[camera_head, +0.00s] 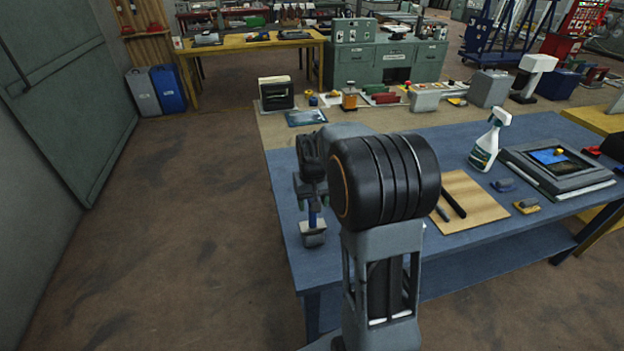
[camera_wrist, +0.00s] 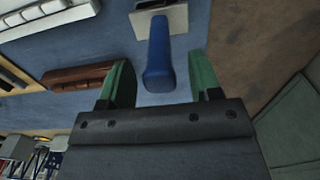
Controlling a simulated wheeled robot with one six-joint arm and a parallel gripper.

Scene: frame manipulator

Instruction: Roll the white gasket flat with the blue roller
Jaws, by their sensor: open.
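A blue handle (camera_wrist: 160,62), which looks like that of the roller, stands in a pale grey block (camera_wrist: 172,20) in the wrist view. The head view shows the blue handle (camera_head: 312,214) above its grey block (camera_head: 313,236) at the table's left edge. My gripper (camera_wrist: 160,82) is open, its green fingers on either side of the handle's near end with gaps visible. In the head view my gripper (camera_head: 311,200) is over the block, partly hidden by my arm. A grey frame (camera_head: 524,160) with a dark and blue inside lies at the right. I cannot make out the white gasket for certain.
A tan board (camera_head: 478,198) with dark strips, a spray bottle (camera_head: 489,142) and small blocks stand on the blue table (camera_head: 452,152). In the wrist view a brown piece (camera_wrist: 78,77) lies left of my fingers. Floor (camera_head: 190,230) left of the table is clear.

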